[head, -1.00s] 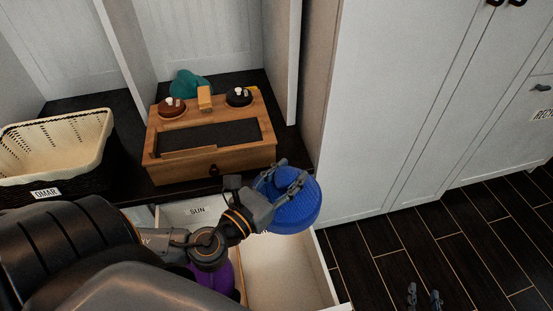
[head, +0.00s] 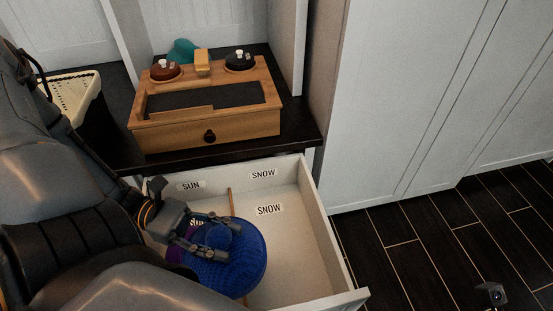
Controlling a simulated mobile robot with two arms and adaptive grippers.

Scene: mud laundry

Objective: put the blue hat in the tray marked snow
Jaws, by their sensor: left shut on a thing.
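The blue hat (head: 240,263) is a round knitted hat. My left gripper (head: 218,250) is shut on it and holds it over the open drawer, at the divider and partly over the right compartment. The tray marked SNOW (head: 305,233) is the drawer's right compartment, pale, with SNOW labels on its back wall and floor. No other item shows in its visible part; the hat hides some of it. The left compartment is marked SUN (head: 190,186) and is mostly hidden by my arm. A small part of my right gripper (head: 490,294) shows at the lower right, its fingers unclear.
A wooden valet box (head: 208,133) stands on the dark bench above the drawer, with a teal item (head: 183,50) behind it. A cream-lined basket (head: 68,100) is at left. The drawer's right wall (head: 335,250) stands beside the dark floor. White cabinets are at right.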

